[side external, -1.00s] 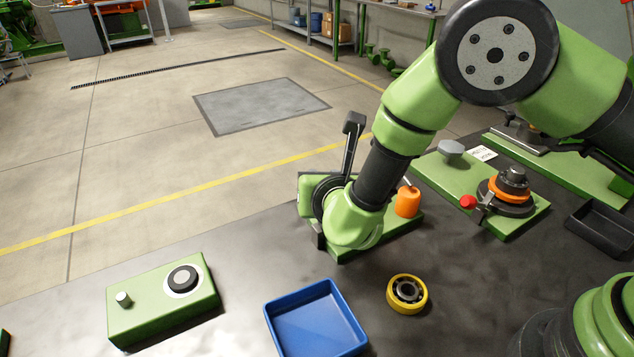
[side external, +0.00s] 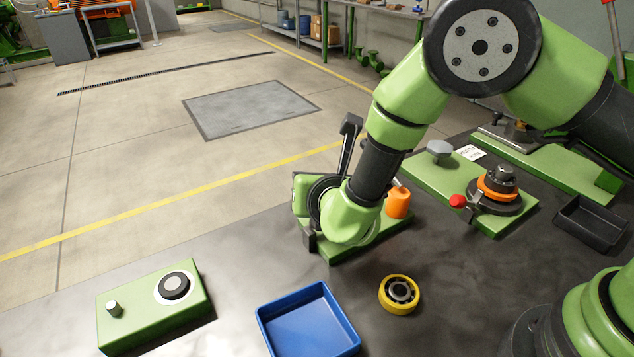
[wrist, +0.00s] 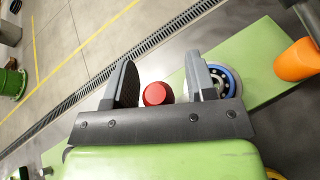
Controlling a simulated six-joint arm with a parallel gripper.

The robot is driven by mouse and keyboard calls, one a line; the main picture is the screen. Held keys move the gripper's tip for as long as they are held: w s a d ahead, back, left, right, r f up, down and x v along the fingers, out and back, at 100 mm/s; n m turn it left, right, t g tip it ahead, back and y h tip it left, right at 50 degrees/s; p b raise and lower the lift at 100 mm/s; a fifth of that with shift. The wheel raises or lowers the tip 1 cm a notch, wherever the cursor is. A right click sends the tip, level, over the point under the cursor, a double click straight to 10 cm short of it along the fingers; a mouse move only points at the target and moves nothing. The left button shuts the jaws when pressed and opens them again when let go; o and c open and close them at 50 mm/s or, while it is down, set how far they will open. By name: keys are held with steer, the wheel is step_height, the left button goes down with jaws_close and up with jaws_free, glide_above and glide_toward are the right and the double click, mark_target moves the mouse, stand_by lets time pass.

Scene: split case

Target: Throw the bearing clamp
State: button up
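The bearing clamp stands on a green base plate (side external: 372,238), with an orange cylinder (side external: 398,203) at its right end. The wrist view shows this cylinder (wrist: 297,62) at the right edge and a blue-ringed bearing (wrist: 229,80) on the green plate. A red knob (wrist: 157,94) appears between the two fingers of my gripper (wrist: 163,82), with a visible gap on both sides. My gripper is open. In the side view my wrist hides most of the clamp and the fingers. A dark upright bar (side external: 346,150) rises beside my wrist; I cannot tell what it belongs to.
A blue tray (side external: 351,342) and a yellow-ringed bearing (side external: 399,294) lie in front on the dark table. A green box with a dark knob (side external: 128,322) is at left. A second green fixture (side external: 496,224) and a black tray (side external: 590,238) are at right.

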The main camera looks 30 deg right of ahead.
steer(key=v, duration=1)
steer(key=s+d+r+m+g+h, duration=0.25)
steer(key=d+r+m+g, duration=0.2)
steer(key=d+m, duration=0.3)
steer(key=s+d+r+m+g+h, duration=0.1)
steer(key=s+d+r+m+g, duration=0.2)
steer(key=d+r+m, duration=0.35)
steer(key=s+r+m+t+y, duration=0.1)
steer(key=s+r+m+y, duration=0.2)
steer(key=m, duration=0.7)
steer(key=s+r+m+t+y, duration=0.1)
steer(key=s+r+m+y, duration=0.2)
steer(key=s+m+y, duration=0.3)
steer(key=s+m, duration=0.2)
steer(key=m, duration=0.2)
steer(key=shift+a+r, duration=0.15)
steer(key=shift+r, duration=0.05)
